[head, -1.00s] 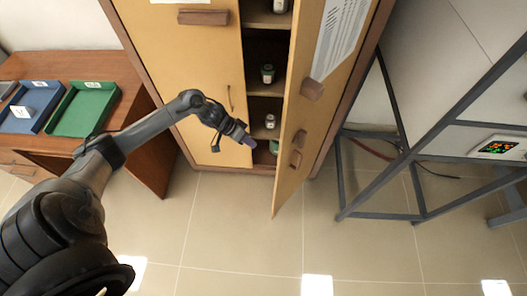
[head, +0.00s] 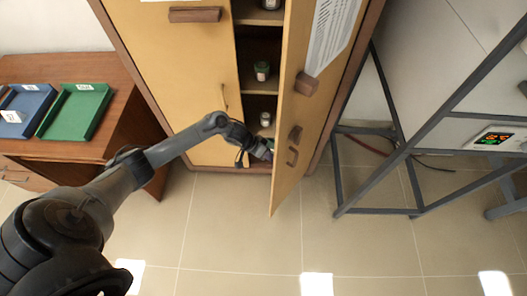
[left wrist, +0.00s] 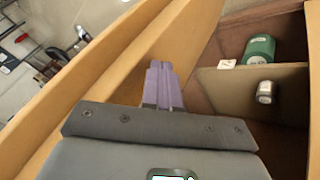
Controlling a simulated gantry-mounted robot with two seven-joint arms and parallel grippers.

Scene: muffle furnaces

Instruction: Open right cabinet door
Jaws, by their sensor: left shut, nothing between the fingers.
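The right cabinet door (head: 318,110) stands partly open, swung outward, with a paper sheet on it and brown handles on its outer face. In the left wrist view, the door (left wrist: 130,62) runs diagonally past my fingers. My left gripper (head: 268,154) is at the opening, on the inner side of the door near its lower part. Its purple fingers (left wrist: 160,85) are shut and empty, pointing along the inside of the door. I cannot tell whether they touch it. The left door (head: 185,80) is closed. My right gripper is not in view.
Shelves inside hold small containers, including a green-lidded jar (head: 262,72) and a green container (left wrist: 260,50). A desk with a blue tray (head: 35,98) and a green tray (head: 78,112) stands left. A dark metal frame (head: 375,212) stands right. The floor in front is clear.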

